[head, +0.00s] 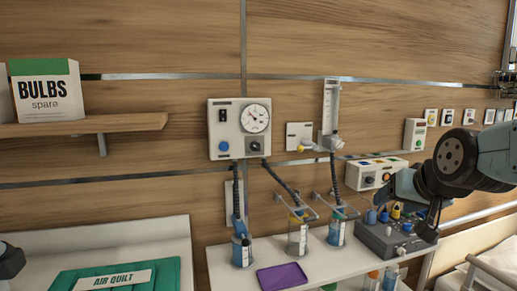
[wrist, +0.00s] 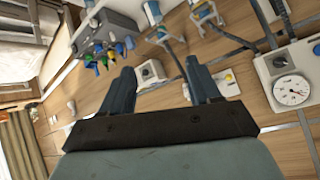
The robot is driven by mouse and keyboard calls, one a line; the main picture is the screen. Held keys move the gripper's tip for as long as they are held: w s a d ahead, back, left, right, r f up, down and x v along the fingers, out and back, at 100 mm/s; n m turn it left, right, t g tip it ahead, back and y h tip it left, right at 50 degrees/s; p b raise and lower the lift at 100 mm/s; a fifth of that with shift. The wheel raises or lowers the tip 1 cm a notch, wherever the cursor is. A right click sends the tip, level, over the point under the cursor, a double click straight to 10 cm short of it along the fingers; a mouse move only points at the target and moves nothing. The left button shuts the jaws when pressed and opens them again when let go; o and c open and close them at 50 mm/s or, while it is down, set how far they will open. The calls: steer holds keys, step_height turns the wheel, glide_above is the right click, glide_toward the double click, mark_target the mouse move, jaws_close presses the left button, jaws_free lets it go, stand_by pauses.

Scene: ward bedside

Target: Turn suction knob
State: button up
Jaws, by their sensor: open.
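A pale wall unit (head: 213,132) carries a round dial gauge (head: 256,118). Below the gauge is a dark knob (head: 254,147), with a blue knob (head: 224,146) to its left. The pictures do not show which knob is for suction. In the wrist view the same gauge (wrist: 292,91) and dark knob (wrist: 281,61) are at the far right, outside the fingers. My gripper (wrist: 160,85) is open and empty, with both fingers apart. In the head view my gripper (head: 410,208) is at the right, well away from the gauge unit.
A pale panel with a dark knob (head: 369,180) is beside my gripper. A grey box with coloured knobs (head: 380,242) stands on the shelf below.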

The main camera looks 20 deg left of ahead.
steer(key=w+a+r+t+y, duration=0.1)
steer(key=w+a+t+y, duration=0.1)
steer(key=w+a, duration=0.6)
steer(key=m+t+y, duration=0.1)
steer(key=m+t, duration=0.4)
steer(key=t, duration=0.4)
glide_toward(257, 148)
steer(key=x, duration=0.9)
steer(key=shift+r, duration=0.1)
steer(key=shift+c, duration=0.3)
steer(key=c, duration=1)
steer(key=shift+o, duration=0.2)
steer(key=shift+n+y, duration=0.3)
steer(key=shift+y, duration=0.1)
